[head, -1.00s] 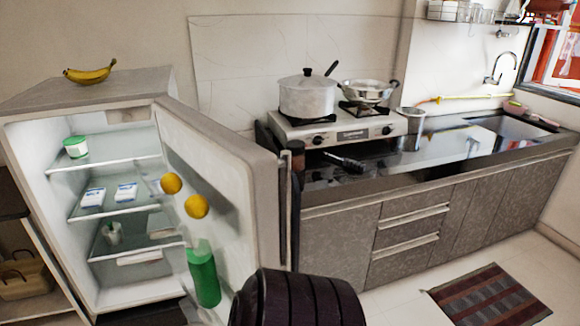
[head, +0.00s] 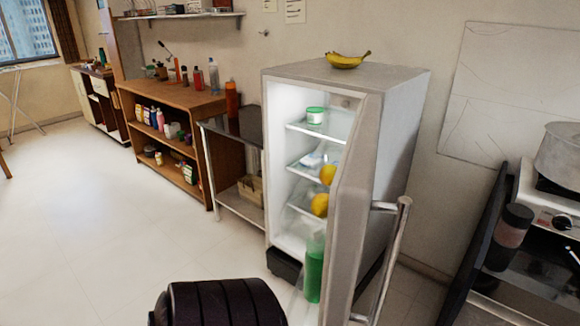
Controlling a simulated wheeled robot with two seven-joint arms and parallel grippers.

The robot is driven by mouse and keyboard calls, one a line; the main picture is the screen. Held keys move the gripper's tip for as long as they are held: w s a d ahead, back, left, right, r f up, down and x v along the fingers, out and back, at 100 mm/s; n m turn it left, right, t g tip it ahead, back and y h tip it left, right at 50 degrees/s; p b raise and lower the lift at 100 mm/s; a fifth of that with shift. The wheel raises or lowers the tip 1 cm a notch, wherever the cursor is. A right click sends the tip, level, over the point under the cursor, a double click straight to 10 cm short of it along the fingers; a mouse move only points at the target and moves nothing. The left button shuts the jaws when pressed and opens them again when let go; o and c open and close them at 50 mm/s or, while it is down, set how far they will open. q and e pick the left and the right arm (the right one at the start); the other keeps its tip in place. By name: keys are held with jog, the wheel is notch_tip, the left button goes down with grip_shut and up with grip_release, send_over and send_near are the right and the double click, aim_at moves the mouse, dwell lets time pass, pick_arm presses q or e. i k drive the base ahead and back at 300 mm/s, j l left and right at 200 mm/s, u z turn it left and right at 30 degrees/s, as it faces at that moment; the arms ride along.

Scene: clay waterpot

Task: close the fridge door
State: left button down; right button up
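The small grey fridge (head: 399,135) stands near the middle of the head view. Its door (head: 361,190) is open and sticks out toward me, seen nearly edge-on, with its lit inside showing to the left. A metal bar handle (head: 387,262) is on the door's outer face, at the right. Yellow round fruits (head: 319,205) and a green bottle (head: 314,272) are at the door's inner side. A green-lidded tub (head: 315,115) is on the upper shelf. Neither gripper shows. A dark ribbed part, likely mine, is at the bottom edge.
Bananas (head: 346,60) lie on top of the fridge. A metal side table (head: 235,205) and wooden shelves (head: 181,97) stand left of it. The stove counter (head: 515,295) with a pot (head: 561,150) is at the right, close to the door. The floor (head: 80,220) is clear at the left.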

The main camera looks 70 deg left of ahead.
aim_at(350, 202)
jog(key=i+u, duration=0.2)
jog(key=u, duration=0.25)
jog(key=i+u, duration=0.15)
jog(key=u, duration=0.35)
jog(key=i+l+u, duration=0.15)
jog(key=u, duration=0.3)
jog(key=i+l+u, duration=0.15)
jog(key=u, duration=0.3)
jog(key=i+l+u, duration=0.15)
jog(key=u, duration=0.3)
jog(key=l, duration=0.1)
